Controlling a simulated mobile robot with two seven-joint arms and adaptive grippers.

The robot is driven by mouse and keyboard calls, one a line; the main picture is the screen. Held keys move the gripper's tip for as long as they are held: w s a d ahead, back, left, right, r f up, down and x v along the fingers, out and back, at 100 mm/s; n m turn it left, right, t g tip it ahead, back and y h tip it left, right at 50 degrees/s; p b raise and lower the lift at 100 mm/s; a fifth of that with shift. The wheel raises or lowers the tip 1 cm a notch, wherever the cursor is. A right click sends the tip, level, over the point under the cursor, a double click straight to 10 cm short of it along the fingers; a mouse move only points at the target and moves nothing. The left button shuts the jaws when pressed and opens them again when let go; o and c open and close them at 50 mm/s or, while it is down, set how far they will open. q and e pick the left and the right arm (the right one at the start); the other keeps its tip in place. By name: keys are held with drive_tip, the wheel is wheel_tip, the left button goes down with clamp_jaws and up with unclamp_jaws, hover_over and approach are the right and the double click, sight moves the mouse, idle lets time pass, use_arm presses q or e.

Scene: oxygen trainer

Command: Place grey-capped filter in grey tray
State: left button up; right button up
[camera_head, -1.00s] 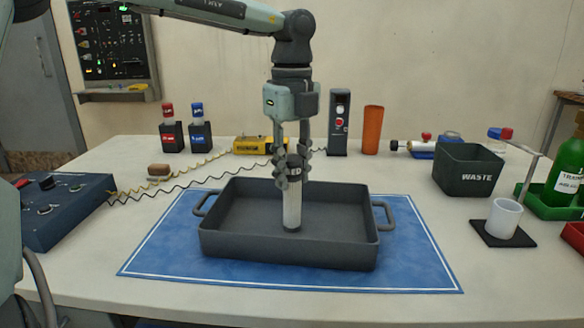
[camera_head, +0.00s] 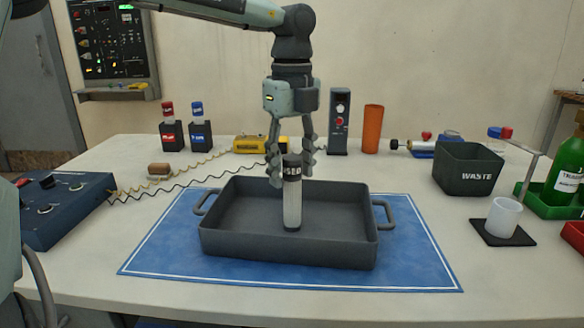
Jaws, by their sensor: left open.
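The grey-capped filter (camera_head: 292,205) has a pale body and a dark grey cap with white lettering. It stands upright inside the grey tray (camera_head: 290,246), near the middle. The tray lies on a blue mat and has a handle at each end. My left gripper (camera_head: 291,172) points down above the tray, with its open fingers around and just above the filter's cap. The cap shows between the spread fingers. My right gripper is not in view.
A blue mat (camera_head: 165,262) with a white border lies under the tray. A dark waste bin (camera_head: 468,170) and a white cup (camera_head: 503,217) stand to the right. A blue control box (camera_head: 60,210) is at the left. An orange cylinder (camera_head: 372,130) stands behind.

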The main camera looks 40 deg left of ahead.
use_arm(q)
wheel_tip(320, 180, up, 12)
drive_tip(key=shift+f, duration=0.15)
idle(1.5)
